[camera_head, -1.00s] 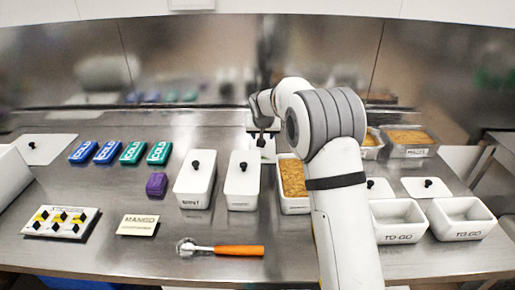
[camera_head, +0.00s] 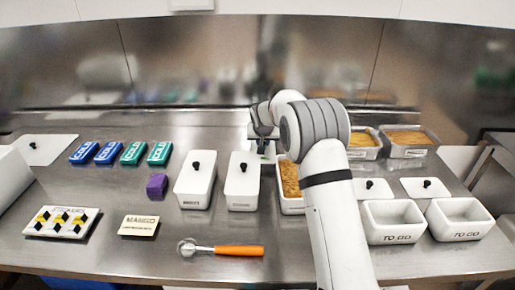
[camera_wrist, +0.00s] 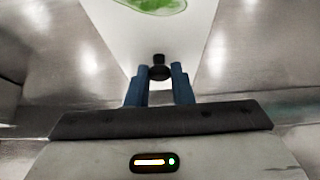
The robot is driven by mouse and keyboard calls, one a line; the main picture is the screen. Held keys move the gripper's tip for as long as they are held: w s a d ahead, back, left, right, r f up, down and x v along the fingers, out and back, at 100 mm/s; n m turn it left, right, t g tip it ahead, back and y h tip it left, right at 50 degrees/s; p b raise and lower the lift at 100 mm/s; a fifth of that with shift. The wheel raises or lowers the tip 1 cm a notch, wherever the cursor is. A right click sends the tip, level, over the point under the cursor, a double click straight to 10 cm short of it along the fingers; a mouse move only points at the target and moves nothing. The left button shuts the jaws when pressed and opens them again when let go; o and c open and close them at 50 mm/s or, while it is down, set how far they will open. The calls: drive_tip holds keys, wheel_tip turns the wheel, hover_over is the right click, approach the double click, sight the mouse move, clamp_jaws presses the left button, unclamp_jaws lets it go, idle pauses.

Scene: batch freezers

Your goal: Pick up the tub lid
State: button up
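The tub lid is a white panel (camera_wrist: 118,30) with a black knob (camera_wrist: 159,68), seen in the wrist view with a green patch at its far end. My gripper (camera_wrist: 160,72) has its two blue fingers on either side of the knob, with the fingertips close to it. Whether the fingers press on the knob cannot be told. In the head view my gripper (camera_head: 264,146) is low at the back of the counter, behind the lidded white tubs. My arm and gripper hide most of the lid there.
Two lidded white tubs (camera_head: 195,187) (camera_head: 242,185) stand left of my arm. An open tub of tan contents (camera_head: 290,180) is beside it. White TO GO tubs (camera_head: 392,219) stand at right. An orange-handled scoop (camera_head: 238,250) lies in front. Cold packs (camera_head: 132,152) lie at left.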

clamp_jaws()
drive_tip(key=shift+r, duration=0.1)
